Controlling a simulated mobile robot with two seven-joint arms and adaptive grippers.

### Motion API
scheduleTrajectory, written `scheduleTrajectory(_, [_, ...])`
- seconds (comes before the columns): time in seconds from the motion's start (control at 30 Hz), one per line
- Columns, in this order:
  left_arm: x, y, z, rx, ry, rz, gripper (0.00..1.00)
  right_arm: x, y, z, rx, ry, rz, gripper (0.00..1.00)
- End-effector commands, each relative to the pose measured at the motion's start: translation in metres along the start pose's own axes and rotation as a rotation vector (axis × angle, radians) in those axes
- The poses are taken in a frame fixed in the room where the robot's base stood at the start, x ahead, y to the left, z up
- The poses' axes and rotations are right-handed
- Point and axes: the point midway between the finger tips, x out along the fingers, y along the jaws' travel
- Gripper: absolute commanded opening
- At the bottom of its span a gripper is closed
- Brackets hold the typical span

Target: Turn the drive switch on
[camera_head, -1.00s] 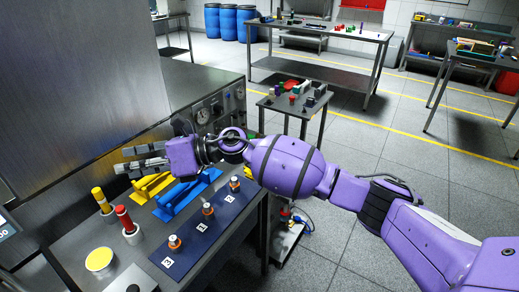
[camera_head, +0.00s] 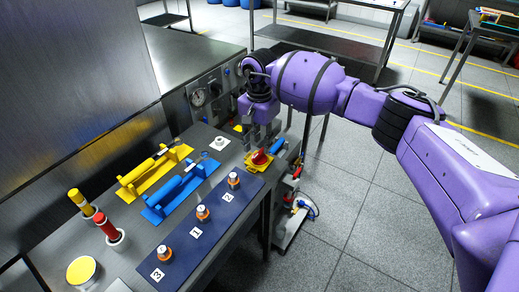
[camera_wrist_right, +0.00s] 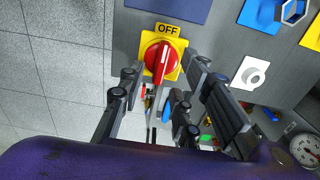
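The drive switch is a red rotary knob (camera_head: 259,158) on a yellow plate, at the right end of the bench top. In the right wrist view the red knob (camera_wrist_right: 160,58) sits below a label reading OFF (camera_wrist_right: 168,29), its grip bar roughly vertical in that picture. My right gripper (camera_head: 257,138) points down just above the switch. In the wrist view its open fingers (camera_wrist_right: 164,72) stand on either side of the knob, with nothing held; whether they touch it I cannot tell. My left gripper is not in view.
A dark blue mat (camera_head: 177,254) with several numbered orange-and-white pieces lies at the bench front. Blue (camera_head: 180,195) and yellow (camera_head: 150,172) fixtures stand behind it. A white round button (camera_wrist_right: 253,75) is near the switch. Gauges (camera_head: 198,97) are on the panel behind.

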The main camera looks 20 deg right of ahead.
Motion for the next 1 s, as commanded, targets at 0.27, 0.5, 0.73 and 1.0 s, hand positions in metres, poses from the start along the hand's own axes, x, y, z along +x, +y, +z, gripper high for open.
scheduleTrajectory(0.27, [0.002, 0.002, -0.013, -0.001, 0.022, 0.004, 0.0, 0.034, -0.001, 0.001, 0.0, -0.002, -0.002, 0.31])
scheduleTrajectory(0.5, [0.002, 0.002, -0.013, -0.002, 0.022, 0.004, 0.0, 0.038, -0.001, 0.001, 0.0, -0.001, -0.003, 0.31])
scheduleTrajectory(0.73, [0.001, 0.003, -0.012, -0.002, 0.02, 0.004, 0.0, 0.038, -0.001, 0.001, 0.001, -0.001, -0.003, 0.13])
scheduleTrajectory(1.0, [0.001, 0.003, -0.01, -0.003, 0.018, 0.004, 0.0, 0.038, -0.001, 0.001, 0.001, -0.001, -0.003, 0.0])
